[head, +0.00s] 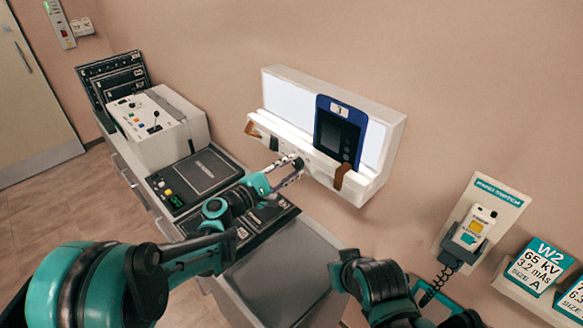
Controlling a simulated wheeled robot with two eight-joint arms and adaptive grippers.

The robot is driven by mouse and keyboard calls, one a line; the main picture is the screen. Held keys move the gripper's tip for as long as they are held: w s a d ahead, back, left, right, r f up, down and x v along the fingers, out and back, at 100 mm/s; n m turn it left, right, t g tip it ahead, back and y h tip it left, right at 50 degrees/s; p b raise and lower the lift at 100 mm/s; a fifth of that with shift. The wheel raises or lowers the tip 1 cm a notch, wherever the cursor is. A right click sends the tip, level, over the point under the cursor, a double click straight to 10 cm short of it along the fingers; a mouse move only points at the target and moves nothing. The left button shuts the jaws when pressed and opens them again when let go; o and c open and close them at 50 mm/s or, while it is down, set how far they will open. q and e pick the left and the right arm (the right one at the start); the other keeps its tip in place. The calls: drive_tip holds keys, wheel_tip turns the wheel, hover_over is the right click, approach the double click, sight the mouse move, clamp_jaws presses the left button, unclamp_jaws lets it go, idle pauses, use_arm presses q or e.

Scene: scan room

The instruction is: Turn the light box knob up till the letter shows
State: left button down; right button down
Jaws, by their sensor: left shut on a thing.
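The light box (392,160) is a white wall-mounted case with a pale, bright panel (285,102). A blue-framed dark film (338,130) stands against the panel, right of its middle. A small tag with a mark like a 3 sits at the film's top. I make out no clear letter on the dark part. My left gripper (291,171) is at the box's lower front edge, shut on the knob (298,163), which its fingers mostly hide.
Brown tabs (343,176) stick out from the box's front. A control console (160,125) and dark panels (195,180) sit on the counter at left. A grey tray-like surface (285,275) lies below. A handheld switch (470,228) hangs on the right wall beside W2 cards (540,266).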

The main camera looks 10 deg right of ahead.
use_arm(q)
drive_tip(key=m+b, duration=0.1)
drive_tip(key=m, duration=0.5)
drive_tip(key=m+b, duration=0.1)
drive_tip(key=m, duration=0.4)
idle(0.3)
drive_tip(key=shift+m, duration=0.4)
drive_tip(key=c, duration=1.2)
unclamp_jaws()
drive_tip(key=shift+o, duration=0.2)
